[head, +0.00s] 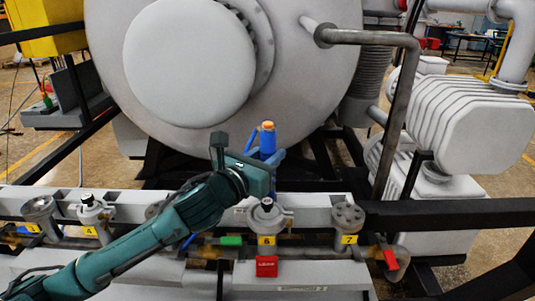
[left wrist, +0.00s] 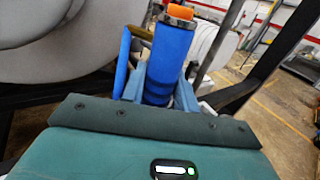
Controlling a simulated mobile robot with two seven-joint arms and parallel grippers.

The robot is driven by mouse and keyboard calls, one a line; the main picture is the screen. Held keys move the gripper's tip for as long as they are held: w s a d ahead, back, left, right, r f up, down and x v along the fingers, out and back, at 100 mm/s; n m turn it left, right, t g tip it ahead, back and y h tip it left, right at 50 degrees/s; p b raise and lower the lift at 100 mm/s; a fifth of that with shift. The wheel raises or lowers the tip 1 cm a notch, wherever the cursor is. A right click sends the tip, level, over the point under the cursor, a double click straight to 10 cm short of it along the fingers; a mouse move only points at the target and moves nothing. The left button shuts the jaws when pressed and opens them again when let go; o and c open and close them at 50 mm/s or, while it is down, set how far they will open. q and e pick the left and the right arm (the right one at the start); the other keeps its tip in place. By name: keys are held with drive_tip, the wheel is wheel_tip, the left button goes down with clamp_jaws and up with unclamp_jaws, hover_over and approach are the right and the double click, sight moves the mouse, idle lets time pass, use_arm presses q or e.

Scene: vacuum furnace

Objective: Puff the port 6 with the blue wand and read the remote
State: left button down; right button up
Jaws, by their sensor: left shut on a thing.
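The blue wand (head: 268,142) has an orange tip and stands roughly upright behind port 6 in the head view. My left gripper (head: 274,158) is shut on it; its blue fingers also show around the wand's body (left wrist: 172,60) in the left wrist view. Port 6 (head: 266,213) is a grey flanged fitting with a dark knob on top, above a yellow "6" label (head: 267,240). I cannot make out a remote. My right gripper is out of view.
Port 7 (head: 347,217) stands right of port 6, port 4 (head: 93,209) to the left. A red tag (head: 266,267) hangs below port 6. A green handle (head: 231,240) and a red handle (head: 390,260) sit along the pipe. The large grey chamber (head: 290,85) rises behind.

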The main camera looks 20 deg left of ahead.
use_arm(q)
drive_tip(key=c, duration=1)
unclamp_jaws()
drive_tip(key=shift+f, duration=0.15)
drive_tip(key=shift+s, duration=0.1)
drive_tip(key=v, duration=1.3)
